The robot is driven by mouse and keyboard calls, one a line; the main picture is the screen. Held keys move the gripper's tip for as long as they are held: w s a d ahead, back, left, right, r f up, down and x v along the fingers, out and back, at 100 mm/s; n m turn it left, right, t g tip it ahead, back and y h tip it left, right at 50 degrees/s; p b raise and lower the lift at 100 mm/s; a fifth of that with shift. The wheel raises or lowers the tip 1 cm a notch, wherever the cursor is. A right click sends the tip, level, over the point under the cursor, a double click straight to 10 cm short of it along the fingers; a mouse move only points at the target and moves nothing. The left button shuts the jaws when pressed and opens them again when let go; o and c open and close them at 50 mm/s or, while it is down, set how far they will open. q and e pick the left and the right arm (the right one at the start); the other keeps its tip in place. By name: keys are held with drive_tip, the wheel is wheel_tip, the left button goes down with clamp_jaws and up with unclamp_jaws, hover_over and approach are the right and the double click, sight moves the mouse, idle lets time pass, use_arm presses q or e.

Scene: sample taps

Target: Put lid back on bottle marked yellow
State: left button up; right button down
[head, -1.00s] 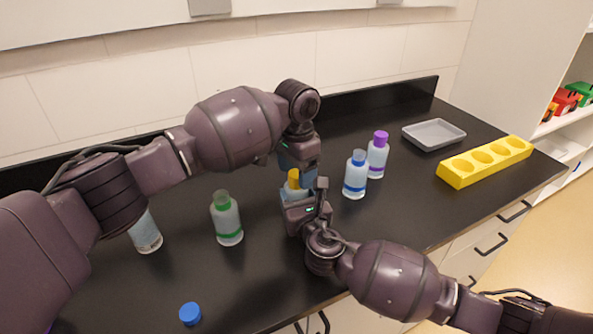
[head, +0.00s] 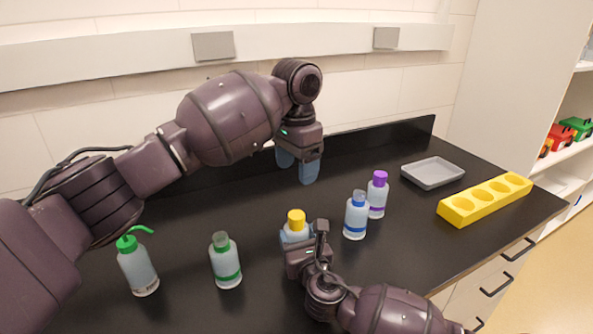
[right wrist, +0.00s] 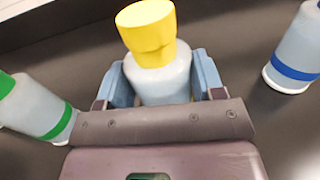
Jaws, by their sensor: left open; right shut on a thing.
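The bottle with the yellow lid (head: 296,221) stands upright on the black bench in the head view. Its yellow lid sits on the bottle's neck; it also shows in the right wrist view (right wrist: 149,32). My right gripper (head: 294,240) is shut on this bottle's body, with a blue finger on each side of it in the right wrist view (right wrist: 163,82). My left gripper (head: 298,168) is open and empty, above and behind the bottle, clear of the lid.
A green-banded bottle (head: 225,262) stands left of the yellow-lidded one, and a green-spouted wash bottle (head: 138,266) farther left. Blue-lidded (head: 355,217) and purple-lidded (head: 377,196) bottles stand to the right. Beyond are a grey tray (head: 433,173) and a yellow rack (head: 487,200).

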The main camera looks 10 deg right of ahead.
drive_tip(key=shift+c, duration=0.8)
unclamp_jaws()
drive_tip(key=shift+s, duration=0.1)
drive_tip(key=s, duration=0.3)
drive_tip(key=s+d, duration=0.1)
drive_tip(key=s, duration=0.6)
drive_tip(key=shift+s+d+p, duration=0.25)
drive_tip(key=shift+d+p, duration=0.1)
drive_tip(key=shift+d, duration=0.05)
